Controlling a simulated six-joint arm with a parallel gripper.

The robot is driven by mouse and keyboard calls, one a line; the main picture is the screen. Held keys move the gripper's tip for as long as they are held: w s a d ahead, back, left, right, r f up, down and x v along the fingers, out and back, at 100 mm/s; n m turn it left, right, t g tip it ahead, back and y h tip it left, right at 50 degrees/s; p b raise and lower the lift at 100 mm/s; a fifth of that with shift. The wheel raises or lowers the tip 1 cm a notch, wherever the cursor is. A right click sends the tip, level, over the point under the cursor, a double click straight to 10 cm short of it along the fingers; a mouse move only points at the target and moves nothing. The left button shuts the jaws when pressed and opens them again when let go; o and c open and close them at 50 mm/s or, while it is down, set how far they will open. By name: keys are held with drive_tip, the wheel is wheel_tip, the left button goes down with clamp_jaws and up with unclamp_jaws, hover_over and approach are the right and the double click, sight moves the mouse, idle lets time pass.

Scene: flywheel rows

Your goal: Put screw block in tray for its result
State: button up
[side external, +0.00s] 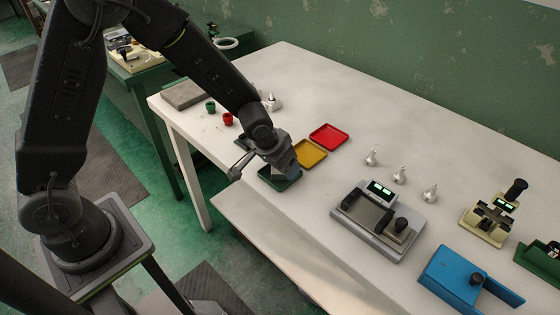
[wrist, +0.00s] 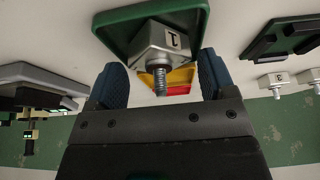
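The screw block (wrist: 160,42), a grey block marked 1 with a threaded screw, sits in the green tray (wrist: 118,28) in the wrist view. It looks tilted there, with its screw pointing toward my gripper. In the side view my gripper (side external: 284,160) is low over the green tray (side external: 279,183) and hides most of the block. In the wrist view my gripper's two blue fingers (wrist: 160,82) are apart, with visible gaps on both sides of the screw. The yellow tray (side external: 311,153) and red tray (side external: 328,137) lie just behind, empty.
A grey measuring device (side external: 378,220) with a lit display stands to the right. Several screw blocks (side external: 399,175) stand behind it. A beige gauge (side external: 489,218) and a blue fixture (side external: 468,280) are farther right. Red (side external: 228,119) and green (side external: 211,107) cups stand at the left.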

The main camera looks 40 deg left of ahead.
drive_tip(key=shift+o, duration=1.2)
drive_tip(key=shift+r, duration=0.1)
drive_tip(key=s+a+f+v, duration=0.1)
drive_tip(key=s+a+v, duration=0.1)
drive_tip(key=v, duration=0.9)
drive_tip(key=s+a+v, duration=0.1)
drive_tip(key=v, duration=1)
drive_tip(key=s+a+r+t, duration=0.1)
drive_tip(key=s+a+r, duration=0.1)
drive_tip(key=s, duration=0.8)
drive_tip(key=shift+s+r, duration=0.35)
drive_tip(key=shift+r, duration=0.2)
